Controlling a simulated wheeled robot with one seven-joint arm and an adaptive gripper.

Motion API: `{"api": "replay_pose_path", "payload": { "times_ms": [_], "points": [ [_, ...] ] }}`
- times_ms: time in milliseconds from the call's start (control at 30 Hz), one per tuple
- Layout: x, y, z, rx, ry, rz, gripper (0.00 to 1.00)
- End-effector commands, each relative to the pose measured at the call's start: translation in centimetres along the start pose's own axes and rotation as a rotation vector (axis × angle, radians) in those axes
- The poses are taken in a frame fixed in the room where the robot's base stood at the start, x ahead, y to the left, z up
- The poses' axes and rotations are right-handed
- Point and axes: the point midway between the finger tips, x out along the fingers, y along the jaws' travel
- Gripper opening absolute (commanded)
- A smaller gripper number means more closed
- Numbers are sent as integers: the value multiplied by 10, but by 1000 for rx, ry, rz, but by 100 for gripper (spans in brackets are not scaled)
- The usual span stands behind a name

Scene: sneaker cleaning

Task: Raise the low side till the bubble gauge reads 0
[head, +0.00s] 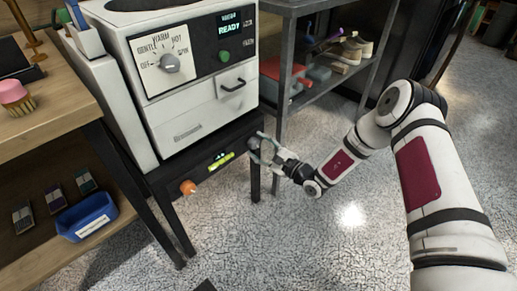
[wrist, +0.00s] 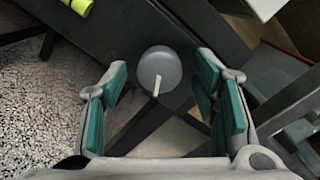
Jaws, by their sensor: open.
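The bubble gauge (head: 221,160) is a yellow-green vial on the dark front rail of the stand under the white machine (head: 190,110). Its end also shows at the top left of the wrist view (wrist: 82,7). The bubble is too small to read. An orange knob (head: 188,187) sits at the rail's left end. A round grey knob (wrist: 160,66) with a white pointer line is at the right end. My gripper (head: 262,150) is at that right end. In the wrist view its teal-padded fingers are open on either side of the grey knob, with gaps showing on both sides.
A wooden bench (head: 40,129) with a blue bin (head: 86,216) on its lower shelf stands at the left. A grey metal shelf (head: 330,72) with shoes (head: 353,49) stands behind my gripper. Open speckled floor (head: 300,240) lies in front.

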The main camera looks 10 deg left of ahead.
Motion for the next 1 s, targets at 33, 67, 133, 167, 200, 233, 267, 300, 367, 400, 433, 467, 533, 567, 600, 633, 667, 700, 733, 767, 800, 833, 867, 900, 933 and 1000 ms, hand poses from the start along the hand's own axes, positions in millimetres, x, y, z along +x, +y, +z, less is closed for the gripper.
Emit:
{"api": "replay_pose_path", "payload": {
  "times_ms": [33, 67, 133, 167, 200, 233, 267, 300, 367, 400, 433, 467, 533, 567, 600, 633, 667, 700, 733, 767, 800, 833, 867, 900, 933, 1000],
  "points": [
    [2, 0, 0, 0, -1, 0, 54],
    [3, 0, 0, 0, -1, 0, 54],
    [4, 0, 0, 0, -1, 0, 54],
    [4, 0, 0, 0, -1, 0, 54],
    [4, 0, 0, 1, -1, 0, 54],
    [4, 0, 0, 1, -1, 0, 54],
    [4, 0, 1, 1, -1, 0, 54],
    [4, 0, 0, 1, -1, 0, 54],
    [4, 0, 1, 0, -1, 0, 47],
    [4, 0, 0, 0, -1, 0, 38],
    [4, 0, 0, 0, -1, 0, 32],
    [4, 0, 0, 0, -1, 0, 25],
    [4, 0, 0, 0, -1, 0, 9],
    [4, 0, 0, 0, -1, 0, 6],
    [4, 0, 0, 0, -1, 0, 6],
    [4, 0, 0, 0, -1, 0, 6],
    [4, 0, 0, 1, -1, 0, 6],
    [4, 0, 0, 2, -1, -1, 6],
    [4, 0, 0, 4, -1, -1, 6],
    [4, 0, 0, 7, -1, -1, 6],
    [3, 0, 0, 12, -1, -1, 6],
    [3, -1, 0, 18, -1, -2, 6],
    [3, -1, 0, 24, -1, -2, 6],
    [3, -1, 0, 36, -1, -3, 6],
    [3, -1, 0, 48, -2, -4, 6],
    [3, -1, 0, 80, -2, -5, 6]
  ]
}}
